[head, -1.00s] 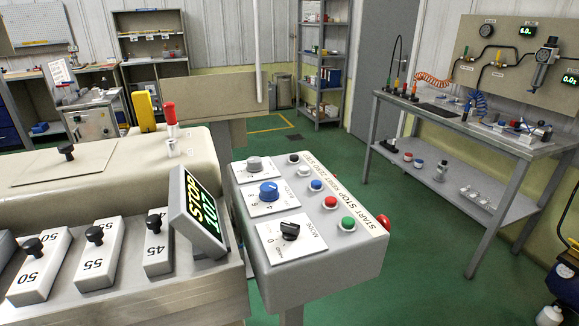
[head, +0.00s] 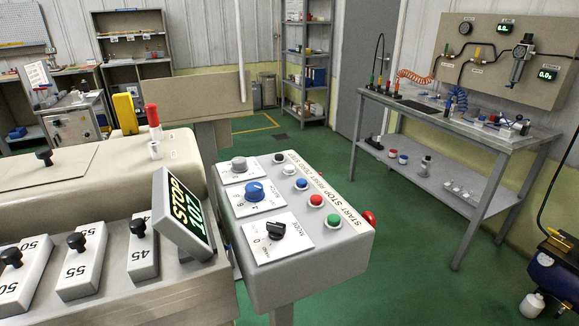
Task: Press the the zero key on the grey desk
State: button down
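The grey desk (head: 262,291) is a sloped console in the middle of the head view. A row of buttons runs along its right side beside a printed strip: green (head: 334,221), red (head: 316,201), blue (head: 301,184), white (head: 289,169) and black (head: 278,158). The strip appears to read START, STOP, RESET, ZERO, JOG from near to far; the far words are small. By that order the white button is the zero key. Nothing touches it or covers it. My gripper is not in view.
Three knobs sit left of the buttons, including a blue one (head: 255,191). A red mushroom button (head: 369,218) is on the desk's right side. A tilted display (head: 181,216) stands at its left, beside the machine with numbered blocks. Green floor lies open toward the workbench (head: 455,118).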

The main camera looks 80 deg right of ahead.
aim_at(288, 168)
jog(key=k+l, duration=1.75)
jog(key=k, duration=0.2)
